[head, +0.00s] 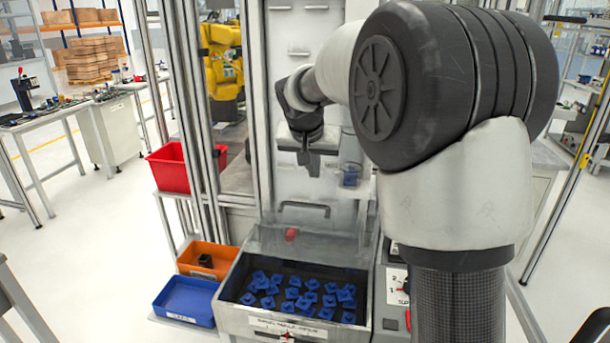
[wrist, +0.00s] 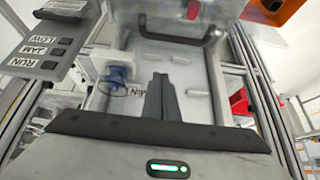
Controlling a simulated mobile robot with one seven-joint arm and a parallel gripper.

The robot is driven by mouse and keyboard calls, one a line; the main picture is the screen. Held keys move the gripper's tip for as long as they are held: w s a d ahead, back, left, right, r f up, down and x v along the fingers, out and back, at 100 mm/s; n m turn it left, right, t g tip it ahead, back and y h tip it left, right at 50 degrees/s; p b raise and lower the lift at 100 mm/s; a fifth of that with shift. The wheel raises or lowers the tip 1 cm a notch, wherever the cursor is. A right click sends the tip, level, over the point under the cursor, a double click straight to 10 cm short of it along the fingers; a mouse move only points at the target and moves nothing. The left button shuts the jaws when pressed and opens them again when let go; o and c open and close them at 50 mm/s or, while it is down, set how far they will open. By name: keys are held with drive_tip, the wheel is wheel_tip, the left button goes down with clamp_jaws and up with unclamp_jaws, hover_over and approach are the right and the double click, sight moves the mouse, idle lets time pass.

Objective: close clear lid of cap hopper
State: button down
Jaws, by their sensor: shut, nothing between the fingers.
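The cap hopper (head: 255,318) is a grey metal bin at the lower middle of the head view, with many blue caps inside and its top open. Its clear lid (head: 330,190) appears to stand raised behind the bin; its edges are hard to tell from the clear panels around it. A dark bar handle (head: 305,205) sits low on this panel and also shows at the top of the wrist view (wrist: 180,42). My gripper (head: 313,170) points down, shut and empty, above the handle in the head view. Its fingertips (wrist: 160,82) are apart from the handle in the wrist view.
An orange bin (head: 190,262), a blue bin (head: 185,300) and a red bin (head: 168,168) stand left of the hopper. A small red object (head: 291,233) is behind the caps. Metal posts (head: 190,100) flank the station. A labelled button panel (wrist: 50,50) is in the wrist view.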

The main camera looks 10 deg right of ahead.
drive_tip(key=x, duration=0.9)
drive_tip(key=shift+s+a+f, duration=0.1)
drive_tip(key=shift+s+a, duration=0.15)
drive_tip(key=shift+s, duration=0.45)
drive_tip(key=shift+s+a+f, duration=0.1)
drive_tip(key=shift+s+a, duration=0.2)
drive_tip(key=shift+s, duration=0.35)
drive_tip(key=shift+s+a, duration=0.25)
drive_tip(key=shift+s, duration=0.45)
drive_tip(key=shift+f+b, duration=0.2)
drive_tip(key=shift+b, duration=0.45)
